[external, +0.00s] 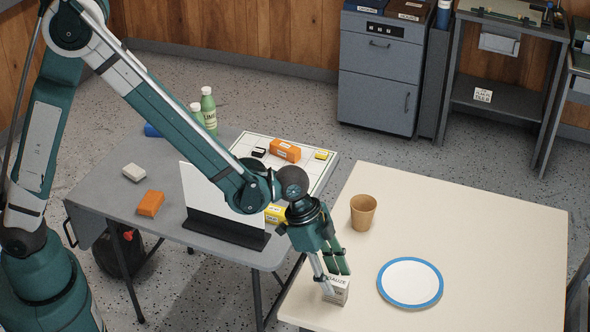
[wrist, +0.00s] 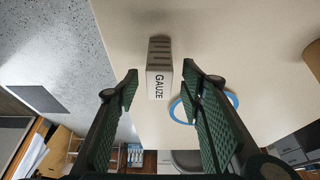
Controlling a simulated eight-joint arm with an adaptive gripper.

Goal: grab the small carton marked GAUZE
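The small white and brown carton marked GAUZE (wrist: 159,80) stands on the cream table between my fingers in the wrist view. In the external view the carton (external: 338,290) is near the table's front left edge, partly hidden by my fingers. My gripper (wrist: 160,90) is open, with one green-padded finger on each side of the carton and a visible gap to each. In the external view my gripper (external: 335,276) points down at the carton.
On the cream table (external: 480,220), a blue-rimmed plate (external: 410,283) lies right of the carton and a brown cup (external: 363,211) stands behind. A grey table (external: 150,190) on the left holds a white upright panel (external: 210,197), bottles (external: 208,108) and small boxes.

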